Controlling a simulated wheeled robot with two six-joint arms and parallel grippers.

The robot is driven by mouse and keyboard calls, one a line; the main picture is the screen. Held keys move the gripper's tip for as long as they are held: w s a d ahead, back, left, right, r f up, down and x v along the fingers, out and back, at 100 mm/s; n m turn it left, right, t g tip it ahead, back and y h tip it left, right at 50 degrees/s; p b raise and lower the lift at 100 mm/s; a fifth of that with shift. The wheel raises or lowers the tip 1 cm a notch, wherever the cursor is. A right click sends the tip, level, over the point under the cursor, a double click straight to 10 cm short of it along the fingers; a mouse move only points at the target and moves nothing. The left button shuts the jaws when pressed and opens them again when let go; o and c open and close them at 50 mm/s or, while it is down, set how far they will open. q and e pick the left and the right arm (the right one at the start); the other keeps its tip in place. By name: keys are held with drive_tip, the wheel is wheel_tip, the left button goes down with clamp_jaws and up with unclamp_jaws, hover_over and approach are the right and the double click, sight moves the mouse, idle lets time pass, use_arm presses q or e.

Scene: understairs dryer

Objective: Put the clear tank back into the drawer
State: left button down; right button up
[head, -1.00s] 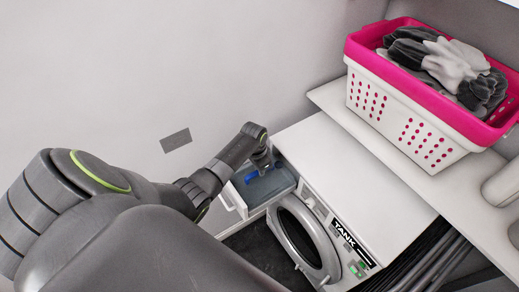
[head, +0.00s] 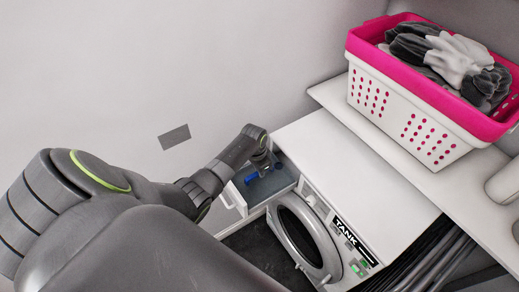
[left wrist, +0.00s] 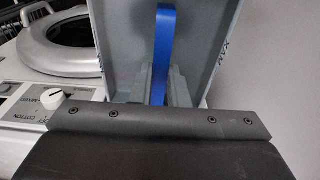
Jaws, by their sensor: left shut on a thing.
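The clear tank (head: 272,187), grey-blue and see-through with a blue handle (head: 251,178), is at the open drawer (head: 234,197) at the machine's upper left. My left gripper (head: 262,168) is above the tank and shut on its blue handle. In the left wrist view the blue handle (left wrist: 162,50) runs between my finger parts, with the tank's grey walls (left wrist: 115,45) and MAX marks on both sides. The head view does not show clearly whether the tank rests on the drawer's floor. My right gripper is not in view.
The white dryer (head: 345,185) has its round door (head: 300,238) below the drawer and a TANK label (head: 346,231) on its front. A pink and white laundry basket (head: 415,125) with clothes stands on the shelf at right. A wall lies behind the drawer.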

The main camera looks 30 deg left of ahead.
use_arm(q)
drive_tip(key=c, duration=1.3)
unclamp_jaws()
drive_tip(key=r, duration=0.5)
drive_tip(key=s+r, duration=0.1)
drive_tip(key=r, duration=0.5)
drive_tip(key=r+b, duration=0.1)
drive_tip(key=r, duration=0.5)
drive_tip(key=shift+s+a+r, duration=0.15)
drive_tip(key=shift+s+a, duration=0.15)
drive_tip(key=shift+s, duration=0.05)
drive_tip(key=shift+s, duration=0.1)
